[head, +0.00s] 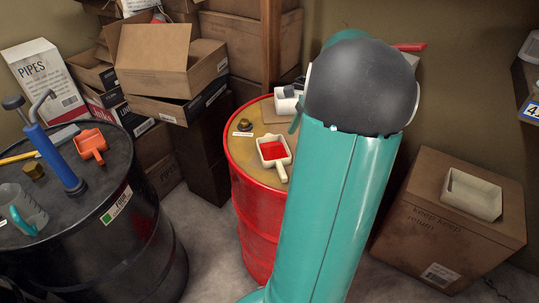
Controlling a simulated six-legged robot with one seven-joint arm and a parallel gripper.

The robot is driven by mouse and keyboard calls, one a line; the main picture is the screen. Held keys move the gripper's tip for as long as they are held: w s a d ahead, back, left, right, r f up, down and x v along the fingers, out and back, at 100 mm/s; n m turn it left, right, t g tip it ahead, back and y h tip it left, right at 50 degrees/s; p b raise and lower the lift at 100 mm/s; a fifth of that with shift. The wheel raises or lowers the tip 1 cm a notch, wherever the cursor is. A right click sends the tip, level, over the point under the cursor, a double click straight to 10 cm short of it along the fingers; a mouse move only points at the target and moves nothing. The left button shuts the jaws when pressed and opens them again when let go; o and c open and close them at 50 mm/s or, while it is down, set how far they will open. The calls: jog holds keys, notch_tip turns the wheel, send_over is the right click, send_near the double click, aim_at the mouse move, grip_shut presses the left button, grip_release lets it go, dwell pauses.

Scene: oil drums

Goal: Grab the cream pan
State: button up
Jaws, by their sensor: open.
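A cream pan (285,163) with a short handle sits on top of the red drum (262,215), left of my arm. Its inside is red, and its handle points toward the front. My gripper is not visible. My teal arm with its black joint fills the middle of the head view and hides the right part of the drum top.
A white and grey item (286,104) and a small brown nut (244,125) share the drum top. A black drum (150,235) at left holds a blue pump (52,155), an orange scoop (91,145) and a clear jug (22,208). A cream tray (472,196) lies on a carton (440,225) at right.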

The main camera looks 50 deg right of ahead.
send_over(282, 168)
jog(key=s+d, duration=0.2)
notch_tip(282, 168, down, 6)
jog(key=shift+a+r, duration=0.15)
jog(key=shift+r, duration=0.05)
jog(key=x, duration=0.5)
jog(key=shift+w+f, duration=0.2)
jog(key=shift+f, duration=0.15)
jog(key=c, duration=0.9)
jog(key=shift+c, duration=0.2)
jog(key=shift+r, duration=0.2)
